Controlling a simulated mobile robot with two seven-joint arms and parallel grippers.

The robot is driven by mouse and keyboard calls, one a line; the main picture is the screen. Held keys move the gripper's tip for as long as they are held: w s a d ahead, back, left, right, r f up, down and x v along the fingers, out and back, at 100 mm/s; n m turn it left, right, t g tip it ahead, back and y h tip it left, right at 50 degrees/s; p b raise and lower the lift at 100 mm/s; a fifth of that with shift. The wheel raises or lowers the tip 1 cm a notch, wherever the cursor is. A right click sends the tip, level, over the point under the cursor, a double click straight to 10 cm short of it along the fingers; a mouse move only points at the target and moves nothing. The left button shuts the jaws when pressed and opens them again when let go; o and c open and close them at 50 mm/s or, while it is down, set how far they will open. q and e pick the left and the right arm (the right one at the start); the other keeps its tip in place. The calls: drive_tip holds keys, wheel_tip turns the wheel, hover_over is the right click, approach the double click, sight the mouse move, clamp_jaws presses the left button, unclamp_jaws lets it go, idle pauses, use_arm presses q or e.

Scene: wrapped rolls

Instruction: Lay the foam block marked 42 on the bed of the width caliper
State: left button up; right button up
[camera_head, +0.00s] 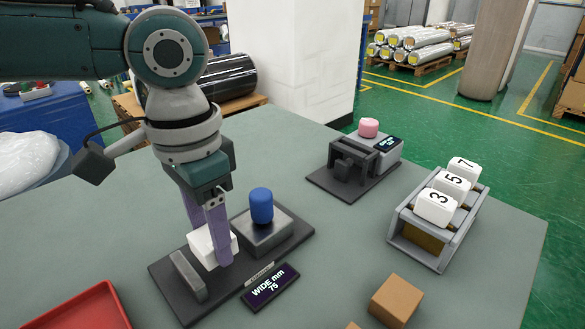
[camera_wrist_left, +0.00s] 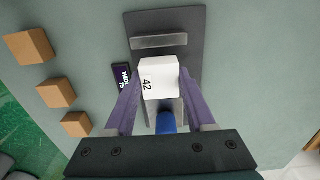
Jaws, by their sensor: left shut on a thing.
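The white foam block marked 42 (camera_wrist_left: 157,80) is between the purple fingers of my left gripper (camera_wrist_left: 158,88), which is shut on it. In the head view the block (camera_head: 205,246) is at the width caliper's bed (camera_head: 215,278), between the fixed grey jaw (camera_head: 188,275) and the sliding jaw with the blue knob (camera_head: 261,206). My left gripper (camera_head: 213,240) points down there and hides part of the block. I cannot tell whether the block touches the bed. The caliper's display (camera_head: 270,286) reads WIDE mm 75. My right gripper is not in view.
A rack (camera_head: 437,225) holds white blocks marked 3, 5 and 7. A second device with a pink knob (camera_head: 368,128) stands behind. A red tray (camera_head: 85,312) is at the front left and a cardboard-coloured block (camera_head: 396,300) at the front right. The table's middle is clear.

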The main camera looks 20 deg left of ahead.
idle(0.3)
use_arm(q)
drive_tip(key=shift+p, duration=0.55)
drive_tip(key=shift+f, duration=0.15)
drive_tip(key=shift+f+b, duration=0.8)
drive_tip(key=shift+f, duration=0.5)
drive_tip(key=o, duration=1.4)
